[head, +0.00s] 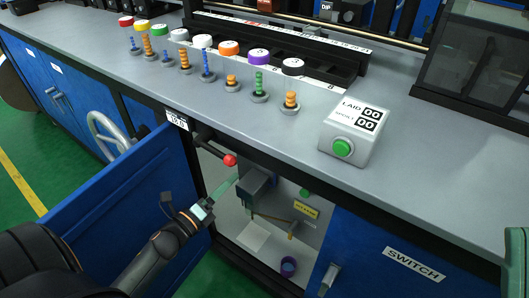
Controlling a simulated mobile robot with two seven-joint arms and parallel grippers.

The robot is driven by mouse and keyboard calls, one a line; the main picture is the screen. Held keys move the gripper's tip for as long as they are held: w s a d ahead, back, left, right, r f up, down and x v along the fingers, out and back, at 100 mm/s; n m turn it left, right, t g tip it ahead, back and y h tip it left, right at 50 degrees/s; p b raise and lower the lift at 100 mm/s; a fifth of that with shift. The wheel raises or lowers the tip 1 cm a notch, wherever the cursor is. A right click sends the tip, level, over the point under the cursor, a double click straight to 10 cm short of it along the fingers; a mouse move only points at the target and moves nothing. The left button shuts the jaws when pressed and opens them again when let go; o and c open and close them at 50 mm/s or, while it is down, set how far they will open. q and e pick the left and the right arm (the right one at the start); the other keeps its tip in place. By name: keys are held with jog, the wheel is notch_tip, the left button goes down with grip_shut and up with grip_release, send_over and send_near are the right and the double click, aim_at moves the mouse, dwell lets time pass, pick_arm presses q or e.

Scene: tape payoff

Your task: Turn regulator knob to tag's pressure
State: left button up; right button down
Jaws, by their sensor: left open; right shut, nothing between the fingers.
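An open cabinet under the bench shows a grey box-like unit (257,187) inside, a round green part (305,193) on the back wall and a small yellow label (306,210). I cannot tell for sure which part is the regulator knob, and no pressure figure is legible. A white tag (176,120) with tiny dark print sits at the top edge of the open blue door. My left gripper (206,207) is open at the cabinet opening, left of the grey unit and apart from it. A thin green piece (224,187) shows just beyond its tips.
A rod with a red ball end (230,160) sticks out at the top of the opening. The blue door (115,215) stands open beside my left arm. A purple cup (288,267) sits low inside. A green-button box (352,135) and several spools stand on the bench.

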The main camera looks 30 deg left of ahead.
pick_arm(q)
jog(key=w+b, duration=0.1)
jog(key=w, duration=0.3)
jog(key=w+b, duration=0.1)
jog(key=w, duration=0.3)
jog(key=w+d, duration=0.1)
jog(key=w, duration=0.3)
jog(key=shift+w+b, duration=0.1)
jog(key=shift+b, duration=0.3)
grip_shut()
